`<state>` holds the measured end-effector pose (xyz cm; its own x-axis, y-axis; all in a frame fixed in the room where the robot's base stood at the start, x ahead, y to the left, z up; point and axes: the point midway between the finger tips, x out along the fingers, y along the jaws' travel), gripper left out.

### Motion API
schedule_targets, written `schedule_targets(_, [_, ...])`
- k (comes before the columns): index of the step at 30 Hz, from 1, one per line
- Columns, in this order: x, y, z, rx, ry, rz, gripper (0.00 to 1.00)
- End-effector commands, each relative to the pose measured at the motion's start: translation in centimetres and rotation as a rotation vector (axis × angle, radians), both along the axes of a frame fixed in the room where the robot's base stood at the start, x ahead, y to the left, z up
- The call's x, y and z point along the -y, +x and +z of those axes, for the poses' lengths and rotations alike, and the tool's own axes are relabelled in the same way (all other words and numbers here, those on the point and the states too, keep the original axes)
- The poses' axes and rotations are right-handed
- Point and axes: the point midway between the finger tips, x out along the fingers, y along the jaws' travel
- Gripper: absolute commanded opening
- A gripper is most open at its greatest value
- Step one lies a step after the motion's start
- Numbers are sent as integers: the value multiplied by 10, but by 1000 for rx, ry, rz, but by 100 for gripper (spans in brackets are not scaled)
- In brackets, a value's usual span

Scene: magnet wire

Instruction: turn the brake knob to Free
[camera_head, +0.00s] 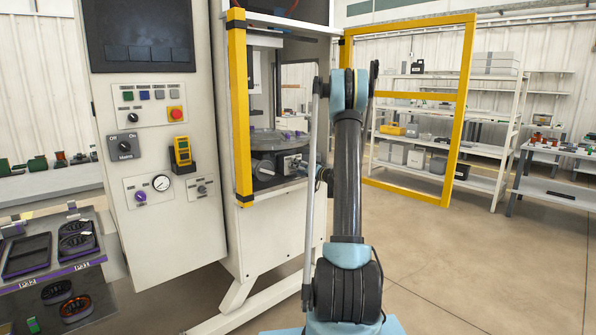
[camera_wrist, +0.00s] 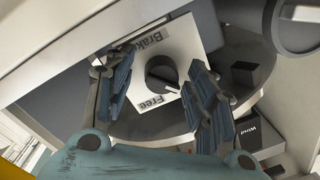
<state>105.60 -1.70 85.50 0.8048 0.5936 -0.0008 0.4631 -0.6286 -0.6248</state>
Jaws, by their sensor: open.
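The brake knob (camera_wrist: 161,74) is a dark round knob on a white plate (camera_wrist: 184,33) in the wrist view. "Brake" is printed on the plate above the knob and "Free" below it. The knob's raised bar slants from upper left to lower right; I cannot tell which label it is set to. My gripper (camera_wrist: 160,76) is open, with one finger on each side of the knob and visible gaps to it.
A larger dark round part (camera_wrist: 290,22) is at the wrist view's upper right. A box labelled "Wind" (camera_wrist: 250,137) is at lower right. In the head view, a yellow post (camera_head: 240,115) frames the opening's left side. A control panel (camera_head: 150,150) is left of it. Floor at right is clear.

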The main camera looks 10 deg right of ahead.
Motion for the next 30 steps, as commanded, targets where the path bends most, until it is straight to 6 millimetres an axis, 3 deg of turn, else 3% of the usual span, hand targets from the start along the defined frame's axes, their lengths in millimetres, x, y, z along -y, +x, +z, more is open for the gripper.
schedule_targets(6, [0, 0, 0, 0, 0, 0, 51])
schedule_targets(12, [0, 0, 0, 0, 0, 0, 6])
schedule_targets(23, [1, 0, -1, -16, 23, -2, 6])
schedule_targets(30, [1, 0, -1, -83, 128, -3, 6])
